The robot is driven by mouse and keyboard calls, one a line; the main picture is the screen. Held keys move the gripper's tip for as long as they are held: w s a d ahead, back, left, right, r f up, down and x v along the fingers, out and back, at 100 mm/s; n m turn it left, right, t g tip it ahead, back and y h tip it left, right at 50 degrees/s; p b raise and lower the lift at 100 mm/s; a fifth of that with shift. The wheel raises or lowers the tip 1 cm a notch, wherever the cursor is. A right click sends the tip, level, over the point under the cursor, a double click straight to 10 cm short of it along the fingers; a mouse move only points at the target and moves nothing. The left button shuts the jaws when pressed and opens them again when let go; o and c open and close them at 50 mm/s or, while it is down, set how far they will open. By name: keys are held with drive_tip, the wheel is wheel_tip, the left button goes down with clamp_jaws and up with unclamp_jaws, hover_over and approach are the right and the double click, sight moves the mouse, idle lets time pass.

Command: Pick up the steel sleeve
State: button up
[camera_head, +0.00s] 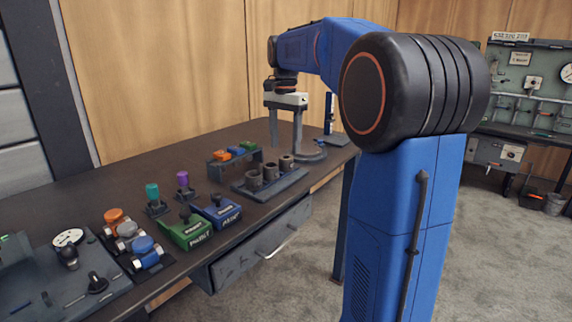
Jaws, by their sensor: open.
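Three short, hollow grey-brown cylinders stand in a row on a dark tray (290,181) near the table's front edge: a left one (254,180), a middle one (270,171) and a right one (286,163). They look like sleeves; I cannot tell which is the steel sleeve. My gripper (285,147) points down with its two long grey fingers apart, open. It appears over or behind the tray's far end, near the right cylinder. Nothing shows between the fingers. Whether they touch anything is unclear.
A round grey flange (312,153) lies near the right finger. A rack with orange, blue and green blocks (234,156) stands behind the tray. Green (187,231) and blue (219,210) boxes sit to the left. The back of the dark table (130,165) is clear.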

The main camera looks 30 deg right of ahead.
wheel_tip(320, 180, down, 5)
drive_tip(key=shift+d+r, duration=0.1)
drive_tip(key=shift+d, duration=0.05)
drive_tip(key=shift+c, duration=0.4)
clamp_jaws()
drive_tip(key=shift+r, duration=0.1)
wheel_tip(320, 180, up, 15)
drive_tip(key=shift+r, duration=0.15)
idle(0.8)
